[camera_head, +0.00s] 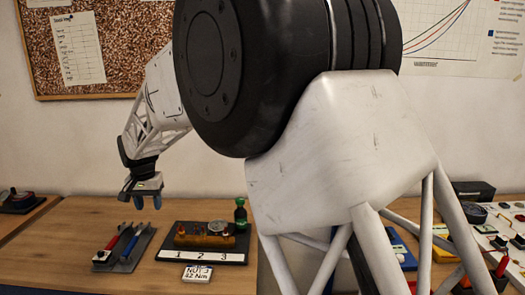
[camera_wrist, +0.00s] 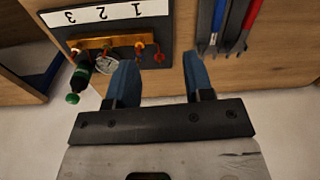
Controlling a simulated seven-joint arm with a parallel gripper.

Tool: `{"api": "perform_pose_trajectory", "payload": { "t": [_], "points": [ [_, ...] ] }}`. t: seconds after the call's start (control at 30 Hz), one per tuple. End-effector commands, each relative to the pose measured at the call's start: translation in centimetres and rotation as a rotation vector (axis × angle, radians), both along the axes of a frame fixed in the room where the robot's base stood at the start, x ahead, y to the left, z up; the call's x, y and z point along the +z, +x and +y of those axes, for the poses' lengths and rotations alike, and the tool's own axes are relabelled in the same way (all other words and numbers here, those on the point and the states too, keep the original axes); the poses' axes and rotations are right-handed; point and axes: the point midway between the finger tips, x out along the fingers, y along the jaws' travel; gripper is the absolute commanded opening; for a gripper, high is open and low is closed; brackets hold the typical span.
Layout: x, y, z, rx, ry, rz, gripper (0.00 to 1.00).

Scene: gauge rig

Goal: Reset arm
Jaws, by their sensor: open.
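My gripper (camera_head: 148,201) hangs in the air above the bench at the left, over the tool holder and left of the gauge rig. In the wrist view my gripper (camera_wrist: 161,78) has its two blue fingers well apart with nothing between them. The gauge rig is a dark board (camera_head: 170,252) with a strip numbered 1, 2, 3. It carries a brass bar (camera_head: 205,242), which also shows in the wrist view (camera_wrist: 100,43), and a small round gauge (camera_wrist: 107,65). My own arm covers the middle of the head view and hides part of the bench.
A grey holder (camera_head: 118,264) with red and blue tools lies left of the rig. A green bottle (camera_head: 241,217) stands at the rig's back right. A card (camera_head: 197,273) reading "NUT 3 22 Nm" lies in front. Panels with coloured parts (camera_head: 497,222) sit at the right.

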Motion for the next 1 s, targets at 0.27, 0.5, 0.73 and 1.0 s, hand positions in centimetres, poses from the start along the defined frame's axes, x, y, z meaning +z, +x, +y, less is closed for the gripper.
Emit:
{"api": "perform_pose_trajectory", "payload": {
  "t": [0.27, 0.5, 0.73, 1.0],
  "points": [
    [3.9, -1.4, -10.3, -0.017, 0.013, -0.023, 0.47],
    [6.2, -3.9, -18.5, -0.028, 0.022, -0.043, 0.47],
    [7.9, -7.2, -25.8, -0.039, 0.026, -0.064, 0.47],
    [8.8, -12.1, -33.4, -0.052, 0.028, -0.09, 0.47]
  ]
}}
